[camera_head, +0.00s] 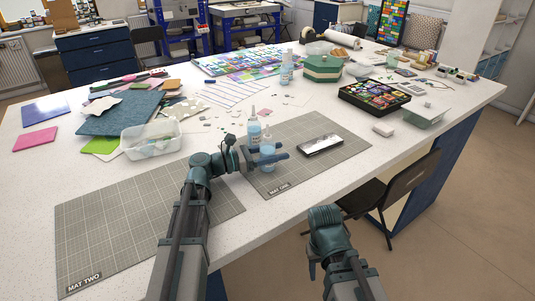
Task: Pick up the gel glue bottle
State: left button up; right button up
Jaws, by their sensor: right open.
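Two clear bottles with pale blue contents stand close together at the back left of mat one: a rear bottle (254,134) and a front bottle (267,146). A similar bottle (287,72) stands further back. I cannot read which is the gel glue. My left gripper (276,154) reaches in from the left, its blue fingers pointing right at the front bottle, partly covering its body. Whether the fingers press on it is too small to tell. My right gripper (314,268) hangs low in front of the table edge, open and away from the bottles.
Mat two (100,225) is bare where visible. A clear plastic tub (151,139) stands left of the bottles. A tray of coloured pieces (374,98) and a green box (322,70) are behind. A chair (395,195) stands at the front edge.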

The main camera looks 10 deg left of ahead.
pick_arm(q)
grip_shut()
jog(key=shift+r, duration=0.15)
notch_tip(320, 180, up, 10)
jog(key=p, duration=1)
